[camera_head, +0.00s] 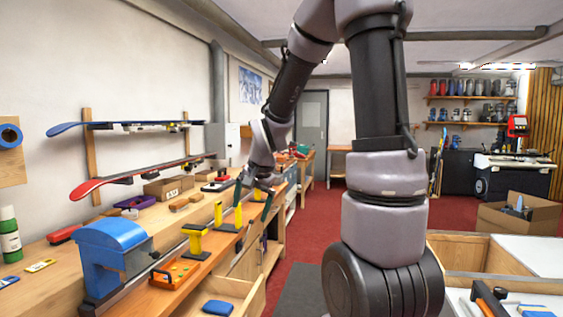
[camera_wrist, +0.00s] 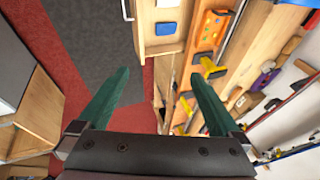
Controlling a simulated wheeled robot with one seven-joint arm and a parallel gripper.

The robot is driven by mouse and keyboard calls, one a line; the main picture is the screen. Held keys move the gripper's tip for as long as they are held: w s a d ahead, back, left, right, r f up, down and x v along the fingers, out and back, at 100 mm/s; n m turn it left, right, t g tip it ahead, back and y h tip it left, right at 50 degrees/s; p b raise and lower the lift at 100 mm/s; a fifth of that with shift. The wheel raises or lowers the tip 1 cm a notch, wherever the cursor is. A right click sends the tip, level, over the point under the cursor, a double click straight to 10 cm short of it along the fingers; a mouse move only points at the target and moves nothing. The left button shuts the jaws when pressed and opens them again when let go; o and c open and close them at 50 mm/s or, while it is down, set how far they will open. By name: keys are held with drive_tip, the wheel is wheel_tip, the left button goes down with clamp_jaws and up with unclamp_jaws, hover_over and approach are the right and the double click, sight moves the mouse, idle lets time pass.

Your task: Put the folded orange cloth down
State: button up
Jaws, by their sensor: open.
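My gripper (camera_head: 254,214) is open, its two dark green fingers pointing down near the front edge of the wooden bench. In the wrist view my gripper (camera_wrist: 160,78) has nothing between its fingers, which are well apart. I cannot make out a folded orange cloth in either view.
Yellow vise stands (camera_head: 198,240) line the bench edge. A blue machine (camera_head: 112,254) stands at the left. A blue pad (camera_head: 217,307) lies in an open wooden drawer (camera_head: 248,300). Skis (camera_head: 140,178) hang on the wall. Red floor and a dark mat (camera_head: 298,290) lie clear.

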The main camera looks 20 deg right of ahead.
drive_tip(key=s+d+r+n+t+y, duration=0.1)
drive_tip(key=s+r+n, duration=0.3)
drive_tip(key=s+r, duration=1.1)
drive_tip(key=s+t, duration=0.1)
drive_tip(key=s, duration=0.2)
drive_tip(key=shift+s+d+r+n, duration=0.2)
drive_tip(key=shift+s+r+n, duration=0.05)
drive_tip(key=shift+s+n, duration=0.15)
